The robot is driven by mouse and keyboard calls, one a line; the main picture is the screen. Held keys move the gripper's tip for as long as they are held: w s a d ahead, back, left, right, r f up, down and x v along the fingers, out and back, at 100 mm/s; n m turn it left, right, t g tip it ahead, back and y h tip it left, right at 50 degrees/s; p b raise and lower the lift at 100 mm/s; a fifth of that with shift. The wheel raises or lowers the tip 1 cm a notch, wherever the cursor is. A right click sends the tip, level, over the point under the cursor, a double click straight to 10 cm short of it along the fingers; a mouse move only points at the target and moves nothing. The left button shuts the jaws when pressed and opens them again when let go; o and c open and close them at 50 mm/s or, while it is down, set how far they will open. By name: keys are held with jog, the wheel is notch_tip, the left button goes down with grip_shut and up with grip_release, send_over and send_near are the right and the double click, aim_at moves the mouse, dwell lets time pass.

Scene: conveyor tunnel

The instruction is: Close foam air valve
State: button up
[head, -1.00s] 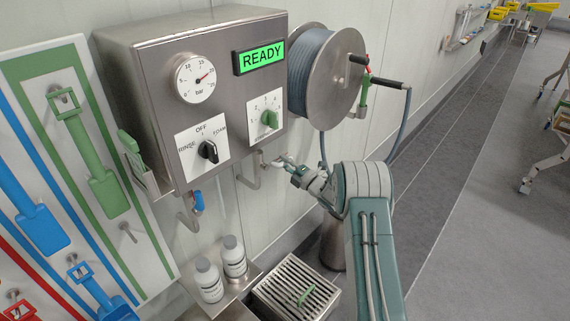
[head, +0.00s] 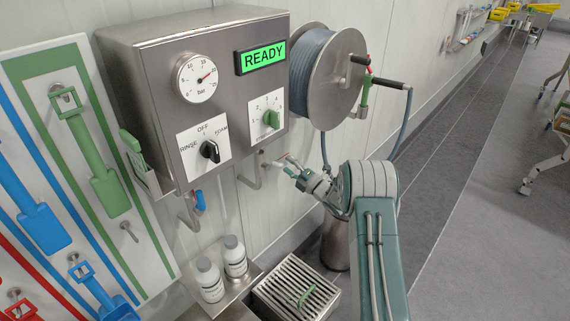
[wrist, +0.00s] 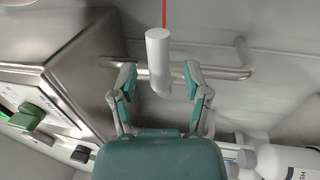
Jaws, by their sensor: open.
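A bent steel pipe (head: 250,182) comes out under the right side of the steel control box. It also crosses the wrist view (wrist: 230,73). A pale grey cylinder (wrist: 157,48) stands out in front of it, between my fingers, with a thin red strip above it; I cannot tell for sure whether it is the valve's handle. My gripper (head: 284,167) is open beside the pipe's end in the head view. In the wrist view my gripper (wrist: 160,82) has a finger on each side of the cylinder, with gaps. A blue-handled valve (head: 199,201) hangs under the box's left side.
The control box (head: 150,100) carries a gauge (head: 196,78), a rinse/off/foam knob (head: 209,151), a green knob (head: 270,119) and a READY display (head: 261,57). A hose reel (head: 335,85) stands right of it. White bottles (head: 235,256) sit below on a shelf.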

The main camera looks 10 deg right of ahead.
jog(key=v, duration=1)
